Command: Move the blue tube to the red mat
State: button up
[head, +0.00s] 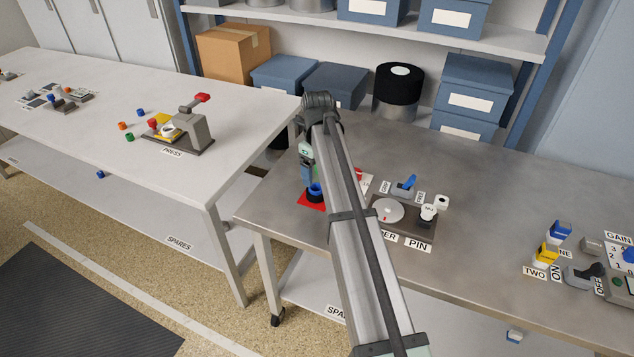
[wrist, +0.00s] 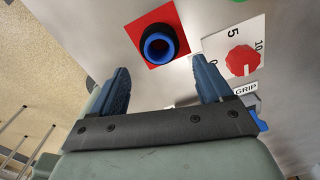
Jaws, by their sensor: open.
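The blue tube (wrist: 172,36) stands on the red mat (wrist: 133,27) in the wrist view, its open end facing the camera. A dark part shows around its far side. In the head view the tube (head: 317,189) shows beside my arm, on the red mat (head: 309,203), which my arm partly covers. My gripper (wrist: 160,66) is open and empty. In the wrist view the tube shows ahead of the gap between the fingers, with no finger touching it. In the head view my arm hides most of the gripper.
A white dial panel with a red knob (wrist: 243,60) lies right of the mat in the wrist view. In the head view a board with a round silver disc (head: 387,210) stands right of my arm. The pale table (head: 200,180) at left holds a press (head: 190,132).

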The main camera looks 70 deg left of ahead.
jog(key=shift+r, duration=2.2)
